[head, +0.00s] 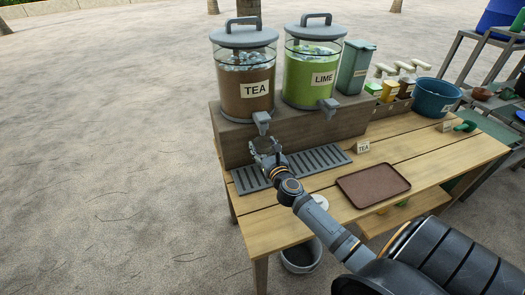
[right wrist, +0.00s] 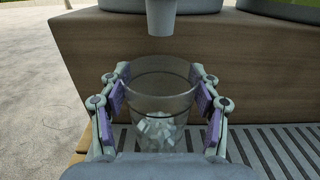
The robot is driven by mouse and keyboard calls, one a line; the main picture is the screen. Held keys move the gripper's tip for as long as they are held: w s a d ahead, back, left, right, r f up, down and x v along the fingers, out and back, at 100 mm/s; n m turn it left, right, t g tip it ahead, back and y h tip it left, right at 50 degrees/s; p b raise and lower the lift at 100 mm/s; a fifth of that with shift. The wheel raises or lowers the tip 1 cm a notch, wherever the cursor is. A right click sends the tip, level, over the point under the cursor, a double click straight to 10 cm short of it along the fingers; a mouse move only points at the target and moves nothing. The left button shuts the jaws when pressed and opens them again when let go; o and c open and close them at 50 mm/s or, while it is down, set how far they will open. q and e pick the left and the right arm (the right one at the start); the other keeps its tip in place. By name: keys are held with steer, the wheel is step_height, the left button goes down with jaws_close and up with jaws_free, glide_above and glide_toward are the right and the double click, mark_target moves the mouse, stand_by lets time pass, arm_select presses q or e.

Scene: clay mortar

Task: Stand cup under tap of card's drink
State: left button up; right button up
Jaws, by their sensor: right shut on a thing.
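My right gripper (head: 265,147) is shut on a clear cup (right wrist: 160,105) with ice cubes in its lower part. The wrist view shows its fingers on both sides of the upright cup. The cup is below and slightly behind the tap nozzle (right wrist: 161,15), as seen in that view; whether its base touches the grate is hidden. In the head view the gripper is just under the tap (head: 262,122) of the brown TEA dispenser (head: 244,85). The green LIME dispenser (head: 312,75) with its tap (head: 328,107) stands to the right. A small card (head: 363,147) reads TEA.
A slatted drip grate (head: 325,157) lies before the wooden dispenser stand (head: 345,121). A brown tray (head: 373,184) lies to the right on the table. A blue tub (head: 435,96), a green canister (head: 355,67) and small containers stand at the back right. A bucket (head: 301,256) is below.

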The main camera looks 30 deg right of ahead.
steer(key=shift+w, duration=0.3)
steer(key=shift+f+b, duration=1.25)
steer(key=shift+f, duration=0.5)
steer(key=shift+f, duration=0.15)
steer(key=o, duration=1.7)
